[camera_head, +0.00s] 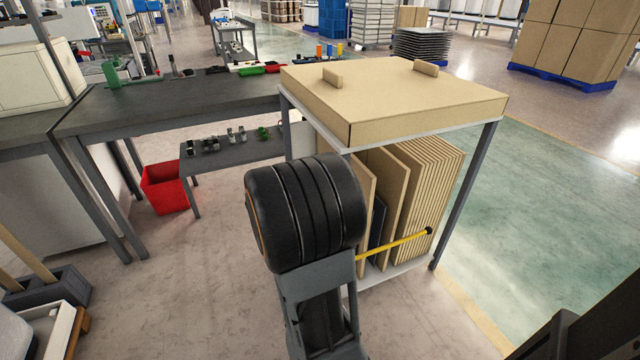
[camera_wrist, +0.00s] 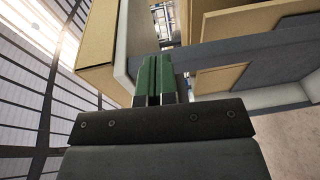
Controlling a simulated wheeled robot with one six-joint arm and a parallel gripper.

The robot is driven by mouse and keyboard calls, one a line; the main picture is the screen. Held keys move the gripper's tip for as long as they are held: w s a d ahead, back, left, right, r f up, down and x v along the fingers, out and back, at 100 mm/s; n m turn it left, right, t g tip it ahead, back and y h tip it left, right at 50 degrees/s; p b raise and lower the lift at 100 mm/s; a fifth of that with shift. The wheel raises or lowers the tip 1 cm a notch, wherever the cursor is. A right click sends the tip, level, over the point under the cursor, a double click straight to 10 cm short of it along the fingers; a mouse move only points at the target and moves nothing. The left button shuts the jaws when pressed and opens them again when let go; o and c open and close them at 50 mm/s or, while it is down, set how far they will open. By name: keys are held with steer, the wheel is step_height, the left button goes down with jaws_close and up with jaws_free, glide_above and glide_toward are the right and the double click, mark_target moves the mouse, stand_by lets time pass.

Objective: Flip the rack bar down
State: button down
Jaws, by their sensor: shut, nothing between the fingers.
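The yellow rack bar (camera_head: 400,243) crosses the lower front of the rack (camera_head: 466,190) in the head view. Its right end has a dark tip near the right front post; its left part is hidden behind my arm. Upright tan boards (camera_head: 425,190) stand in the rack behind the bar. My gripper (camera_wrist: 157,62) shows in the wrist view with its green fingers together and nothing between them. It points toward the rack's frame and boards. In the head view my arm hides the gripper. I cannot make out the bar in the wrist view.
A large flat tan box (camera_head: 400,95) lies on the rack's top. A dark workbench (camera_head: 180,105) with tools stands at the left, near a low bench (camera_head: 235,153) and a red bin (camera_head: 165,188). The green floor (camera_head: 540,220) at the right is clear.

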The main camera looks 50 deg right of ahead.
steer(key=shift+w+a+r, duration=0.2)
steer(key=shift+a+r, duration=0.15)
steer(key=shift+a, duration=0.4)
steer(key=shift+w+a+r, duration=0.15)
steer(key=shift+a+r, duration=0.15)
steer(key=shift+a, duration=0.4)
